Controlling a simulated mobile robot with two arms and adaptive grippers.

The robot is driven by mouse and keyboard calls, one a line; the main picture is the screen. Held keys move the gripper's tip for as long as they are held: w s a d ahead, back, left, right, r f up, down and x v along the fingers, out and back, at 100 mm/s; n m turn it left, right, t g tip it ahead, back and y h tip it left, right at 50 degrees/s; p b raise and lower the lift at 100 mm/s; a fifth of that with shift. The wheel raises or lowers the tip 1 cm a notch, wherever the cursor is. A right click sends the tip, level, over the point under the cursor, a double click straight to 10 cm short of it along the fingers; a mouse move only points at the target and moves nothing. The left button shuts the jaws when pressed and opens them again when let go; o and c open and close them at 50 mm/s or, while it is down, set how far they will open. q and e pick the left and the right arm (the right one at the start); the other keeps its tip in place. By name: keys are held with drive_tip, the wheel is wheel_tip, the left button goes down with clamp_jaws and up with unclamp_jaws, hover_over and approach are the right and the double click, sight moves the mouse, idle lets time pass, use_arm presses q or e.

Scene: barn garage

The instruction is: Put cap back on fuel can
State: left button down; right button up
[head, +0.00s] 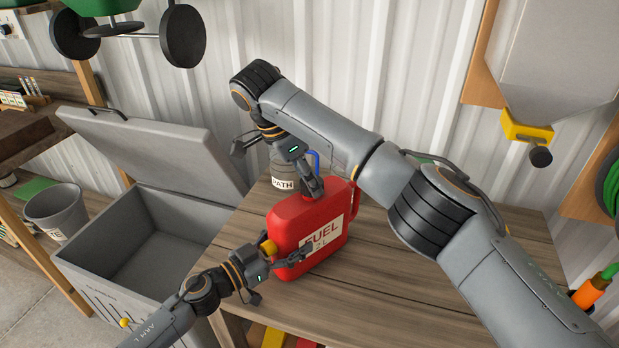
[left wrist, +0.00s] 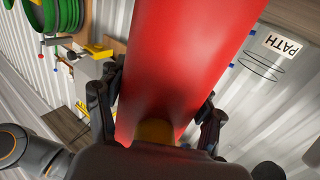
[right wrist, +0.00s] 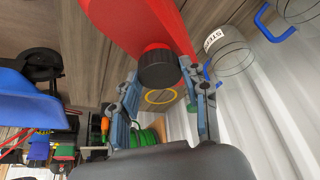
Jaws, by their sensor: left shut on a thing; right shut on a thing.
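The red fuel can (head: 305,232) with its FUEL label is at the left end of the wooden table. My left gripper (head: 292,256) is shut on its lower left side; in the left wrist view, the fingers flank the red body (left wrist: 180,60). A yellow part (head: 268,247) of the can lies close to that palm. My right gripper (head: 313,186) reaches down from above to the can's top. The right wrist view shows the ribbed black cap (right wrist: 158,66) between its fingers, against the red can. I cannot tell whether the cap is seated; the head view hides it.
A clear jar labelled PATH (head: 284,172) stands just behind the can. An open grey bin (head: 150,235) with a raised lid is left of the table (head: 400,295). A grey bucket (head: 57,212) stands farther left. The table's front right is clear under my right arm.

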drive_tip(key=m, duration=0.1)
drive_tip(key=m+g, duration=0.1)
drive_tip(key=shift+w+a+r+m, duration=0.1)
drive_tip(key=shift+w+a+m, duration=0.05)
drive_tip(key=shift+m, duration=0.55)
drive_tip(key=o, duration=0.8)
drive_tip(key=shift+r, duration=2.15)
drive_tip(key=shift+c, duration=0.4)
